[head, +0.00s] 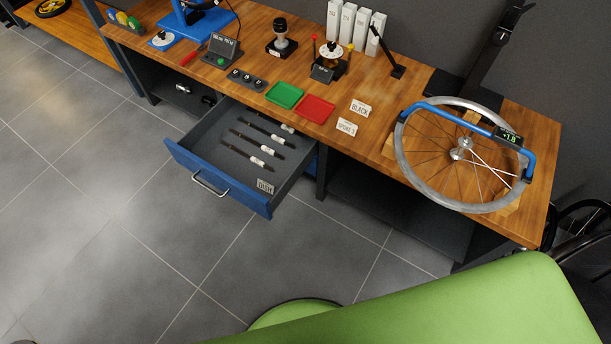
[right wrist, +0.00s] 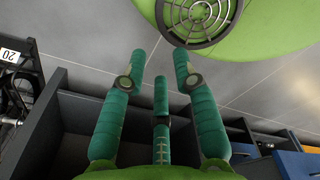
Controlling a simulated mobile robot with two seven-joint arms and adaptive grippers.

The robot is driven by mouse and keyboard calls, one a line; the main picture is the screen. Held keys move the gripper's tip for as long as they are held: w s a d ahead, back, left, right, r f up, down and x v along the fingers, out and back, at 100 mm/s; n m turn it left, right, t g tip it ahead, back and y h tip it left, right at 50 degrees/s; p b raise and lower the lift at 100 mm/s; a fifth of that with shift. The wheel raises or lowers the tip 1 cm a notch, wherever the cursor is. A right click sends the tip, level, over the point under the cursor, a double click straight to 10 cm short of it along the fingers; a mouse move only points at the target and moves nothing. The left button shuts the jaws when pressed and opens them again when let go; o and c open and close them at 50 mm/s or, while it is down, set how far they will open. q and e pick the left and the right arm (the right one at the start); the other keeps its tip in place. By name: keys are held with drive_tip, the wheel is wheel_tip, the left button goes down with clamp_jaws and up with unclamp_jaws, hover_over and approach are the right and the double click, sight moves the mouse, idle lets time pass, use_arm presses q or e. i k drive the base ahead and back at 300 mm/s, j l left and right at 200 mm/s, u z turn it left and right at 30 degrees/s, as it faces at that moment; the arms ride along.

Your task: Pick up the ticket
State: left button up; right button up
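Several small white cards could be the ticket; I cannot tell which is meant. One reading BLACK (head: 361,108) and one reading SPOKE 3 (head: 347,127) are on the wooden bench in the head view. A third, reading DISH (head: 265,186), is at the front of the open drawer. My right gripper (right wrist: 158,72) shows in the right wrist view with its green fingers spread and nothing between them. No card is seen near it. My left gripper is in neither view.
The blue-fronted drawer (head: 217,178) is pulled out and holds several dark, pen-like tools. A spoked wheel (head: 413,169) with a blue gauge lies at the bench's right end. Green (head: 285,95) and red (head: 315,109) trays are beside the cards. Grey floor is clear before the bench.

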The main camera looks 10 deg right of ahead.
sight(261, 185)
drive_tip(key=z, duration=1.85)
drive_tip(key=j+u, duration=0.15)
drive_tip(key=u, duration=1.65)
drive_tip(key=j+z, duration=0.95)
drive_tip(key=j, duration=0.15)
drive_tip(key=j+z, duration=0.45)
drive_tip(key=k+j, duration=0.05)
